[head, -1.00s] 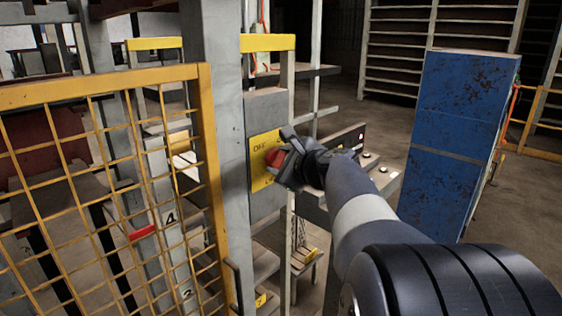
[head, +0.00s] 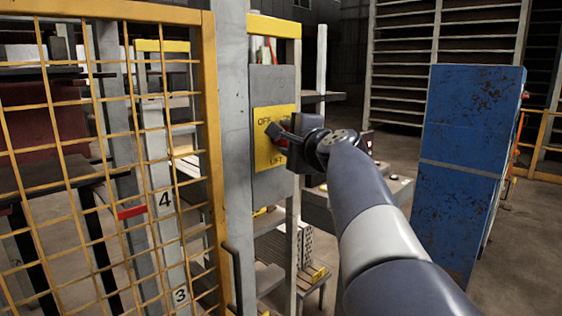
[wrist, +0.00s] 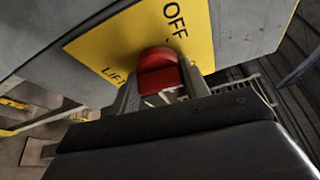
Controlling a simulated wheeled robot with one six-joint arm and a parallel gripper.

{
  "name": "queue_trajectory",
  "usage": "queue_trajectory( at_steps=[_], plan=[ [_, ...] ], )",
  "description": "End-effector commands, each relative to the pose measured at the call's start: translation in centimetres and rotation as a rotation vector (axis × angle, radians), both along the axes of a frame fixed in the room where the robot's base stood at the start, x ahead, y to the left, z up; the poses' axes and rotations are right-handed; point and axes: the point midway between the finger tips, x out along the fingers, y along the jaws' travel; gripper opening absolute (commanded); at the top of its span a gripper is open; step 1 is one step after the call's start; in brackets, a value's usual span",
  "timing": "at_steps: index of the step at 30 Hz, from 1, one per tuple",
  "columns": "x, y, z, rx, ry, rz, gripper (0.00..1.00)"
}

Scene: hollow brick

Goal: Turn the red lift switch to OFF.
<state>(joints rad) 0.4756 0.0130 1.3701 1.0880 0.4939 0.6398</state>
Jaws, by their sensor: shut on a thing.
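The red lift switch (wrist: 160,72) is a red knob on a yellow plate (wrist: 130,40) lettered OFF and LIFT. In the wrist view the knob sits between the two fingers of my gripper (wrist: 160,93), which is shut on it. In the head view the yellow plate (head: 262,157) is fixed to a grey box on a post. My gripper (head: 279,139) reaches it from the right and covers most of the switch, so only a little red shows. I cannot tell exactly which mark the knob points to.
A yellow mesh guard (head: 211,120) stands close on the left of the switch post. A rusty blue cabinet (head: 468,150) stands on the right, with shelving (head: 405,60) behind. A grey control desk (head: 400,187) is partly hidden behind my arm. Bare floor lies between the desk and the cabinet.

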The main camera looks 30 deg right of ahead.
Motion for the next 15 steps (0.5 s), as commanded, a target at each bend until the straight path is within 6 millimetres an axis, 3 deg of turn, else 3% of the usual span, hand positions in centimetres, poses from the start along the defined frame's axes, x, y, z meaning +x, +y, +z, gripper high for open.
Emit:
queue_trajectory(
  at_steps=[1, 15],
  plan=[
    [0.01, 0.02, -1.01, -0.035, -0.016, 0.001, 0.21],
    [0.04, -0.01, -1.14, -0.378, -0.138, 0.001, 0.21]
  ],
)
